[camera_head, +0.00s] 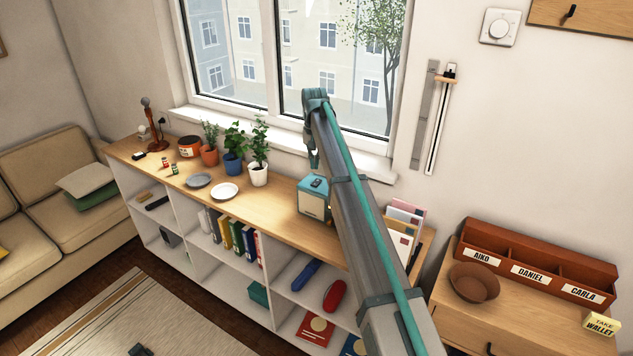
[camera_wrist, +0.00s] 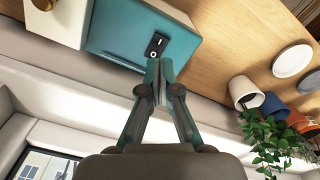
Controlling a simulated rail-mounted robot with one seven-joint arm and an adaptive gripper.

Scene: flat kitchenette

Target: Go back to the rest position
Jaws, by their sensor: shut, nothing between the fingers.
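My gripper (camera_head: 314,160) hangs from the end of my raised arm, pointing down, in front of the window and above the back of the long shelf top. In the wrist view my gripper (camera_wrist: 158,78) has its fingertips together with nothing between them. Its tips appear close to a black rocker switch (camera_wrist: 153,48) on a teal and cream box (camera_wrist: 120,28). I cannot tell whether they touch it. The same teal box (camera_head: 314,195) stands on the shelf top in the head view, partly behind my arm, with its switch on top.
Potted plants (camera_head: 259,170), a white plate (camera_head: 224,191) and a grey plate (camera_head: 198,181) stand left of the box on the shelf top (camera_head: 180,195). Letters (camera_head: 403,225) stand right of my arm. A wooden organizer (camera_head: 530,262) and a brown bowl (camera_head: 474,283) sit further right.

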